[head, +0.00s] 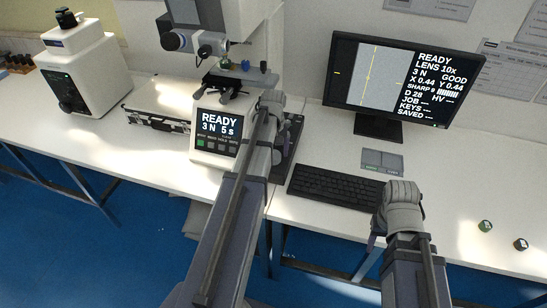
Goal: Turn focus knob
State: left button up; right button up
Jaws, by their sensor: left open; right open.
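The hardness tester (215,108) stands on the white bench, with its lit front screen (219,124) reading READY, 3 N, 5 s. My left gripper (270,99) is at the tester's right side, beside its column and below the stage (240,72). It is open; its fingers are small and partly hidden by its own wrist. I cannot make out a focus knob for sure; that side of the tester is covered by my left arm. The monitor (405,78) reads SHARP 8, GOOD, X 0.44, Y 0.44. My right gripper (376,232) is open and empty, near the keyboard's right end.
A black keyboard (335,186) and a small grey pad (382,160) lie before the monitor. Two small blocks (485,226) (520,244) lie at the right. The bench's right part is mostly clear.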

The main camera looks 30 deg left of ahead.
aim_at(274, 154)
pick_arm(q)
jog(key=c, duration=1.4)
jog(key=shift+o, duration=0.2)
jog(key=shift+m, duration=1.2)
jog(key=o, duration=1.4)
jog(key=shift+c, duration=0.2)
jog(key=shift+r, duration=0.1)
notch_tip(274, 154, up, 8)
jog(key=p, duration=0.8)
